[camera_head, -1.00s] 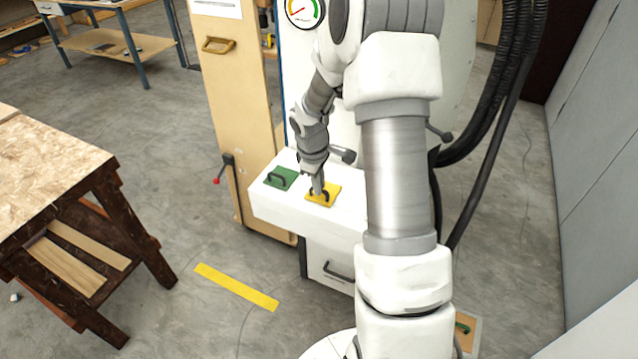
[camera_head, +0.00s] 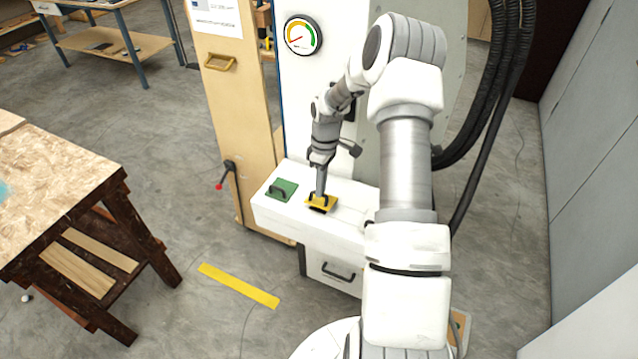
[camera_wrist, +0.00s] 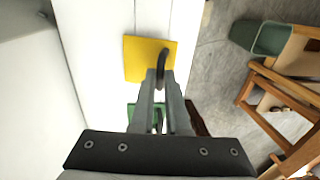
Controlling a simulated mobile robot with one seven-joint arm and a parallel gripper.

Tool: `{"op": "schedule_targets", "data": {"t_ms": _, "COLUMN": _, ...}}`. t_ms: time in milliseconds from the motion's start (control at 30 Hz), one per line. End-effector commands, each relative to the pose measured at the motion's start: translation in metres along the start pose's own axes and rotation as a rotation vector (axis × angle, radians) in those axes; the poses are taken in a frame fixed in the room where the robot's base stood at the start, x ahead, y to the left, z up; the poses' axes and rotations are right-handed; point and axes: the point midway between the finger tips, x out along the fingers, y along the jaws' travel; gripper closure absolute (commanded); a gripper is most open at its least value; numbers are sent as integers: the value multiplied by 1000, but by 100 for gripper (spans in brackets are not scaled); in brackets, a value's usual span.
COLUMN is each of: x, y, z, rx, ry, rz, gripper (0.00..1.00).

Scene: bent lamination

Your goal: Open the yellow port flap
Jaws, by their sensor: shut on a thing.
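The yellow port flap (camera_head: 329,205) is on top of the white machine box, right of a green flap (camera_head: 284,187). Its near edge looks slightly raised, with a dark strip below it, though it is too small to be sure. In the wrist view the yellow flap (camera_wrist: 140,60) lies beyond my fingers, with its dark handle (camera_wrist: 163,57) near one edge. My gripper (camera_head: 320,193) points down at the flap and is shut on that handle; it also shows in the wrist view (camera_wrist: 160,78). The fingers partly hide the handle.
The white box (camera_head: 345,222) carries both flaps and has a drawer (camera_head: 338,272) beneath. A wooden panel with a red-tipped lever (camera_head: 228,172) stands left of it. A wooden workbench (camera_head: 60,190) is at left. Open floor lies between, with a yellow stripe (camera_head: 238,286).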

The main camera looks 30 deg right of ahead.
Motion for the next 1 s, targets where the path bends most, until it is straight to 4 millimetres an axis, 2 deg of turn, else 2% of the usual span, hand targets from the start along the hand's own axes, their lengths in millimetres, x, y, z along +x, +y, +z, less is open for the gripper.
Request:
{"op": "schedule_targets", "data": {"t_ms": 467, "x": -3, "y": 4, "z": 0, "rx": 0, "ry": 4, "rz": -49, "gripper": 100}}
{"op": "schedule_targets", "data": {"t_ms": 500, "x": -2, "y": 4, "z": 0, "rx": 0, "ry": 3, "rz": -49, "gripper": 83}}
{"op": "schedule_targets", "data": {"t_ms": 667, "x": -3, "y": 4, "z": 0, "rx": 0, "ry": 3, "rz": -49, "gripper": 56}}
{"op": "schedule_targets", "data": {"t_ms": 1000, "x": -5, "y": 4, "z": 0, "rx": -1, "ry": 4, "rz": -48, "gripper": 56}}
